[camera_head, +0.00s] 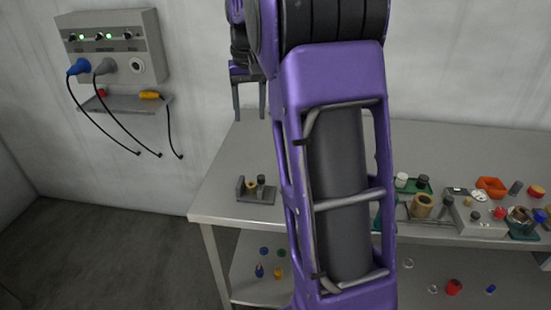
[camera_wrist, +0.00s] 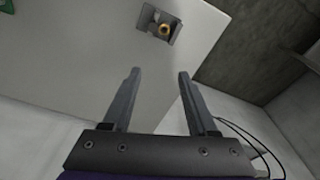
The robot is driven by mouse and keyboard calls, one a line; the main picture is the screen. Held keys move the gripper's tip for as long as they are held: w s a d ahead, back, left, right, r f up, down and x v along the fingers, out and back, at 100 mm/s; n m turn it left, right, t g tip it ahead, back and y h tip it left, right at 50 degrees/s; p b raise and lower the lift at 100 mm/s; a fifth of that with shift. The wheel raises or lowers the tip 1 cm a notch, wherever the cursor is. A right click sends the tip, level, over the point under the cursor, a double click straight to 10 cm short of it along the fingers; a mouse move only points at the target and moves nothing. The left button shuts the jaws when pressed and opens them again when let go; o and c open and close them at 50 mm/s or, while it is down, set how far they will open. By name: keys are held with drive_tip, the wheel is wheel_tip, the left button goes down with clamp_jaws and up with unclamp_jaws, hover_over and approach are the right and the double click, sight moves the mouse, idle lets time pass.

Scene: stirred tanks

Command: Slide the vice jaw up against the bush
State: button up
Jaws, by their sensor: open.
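A small grey vice (camera_head: 257,196) sits near the left end of the table, with an upright plate at its left and a dark round knob or post at its right. A tan ring-shaped bush (camera_head: 252,184) is between them. Whether the jaw touches the bush is too small to tell. In the wrist view the vice (camera_wrist: 150,24) is at the top, with the orange-brown bush (camera_wrist: 164,31) in it. My gripper (camera_head: 249,116) is open and empty, raised above the table's back left corner. In the wrist view its two fingers (camera_wrist: 158,74) are spread apart, short of the vice.
The grey table (camera_head: 215,196) has bare room around the vice. My purple arm hides the table's middle. Green trays, an orange tray (camera_head: 491,187) and several small parts crowd the right. A wall panel (camera_head: 112,46) with hanging cables is left. A lower shelf holds small items.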

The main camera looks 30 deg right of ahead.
drive_tip(key=s+d+f+g, duration=0.1)
drive_tip(key=s, duration=0.1)
drive_tip(key=b, duration=0.2)
approach(260, 176)
drive_tip(key=shift+m, duration=0.3)
wheel_tip(260, 176, down, 9)
drive_tip(key=shift+d+r, duration=0.15)
drive_tip(key=shift+r, duration=0.05)
clamp_jaws()
drive_tip(key=shift+r, duration=0.1)
idle(1.0)
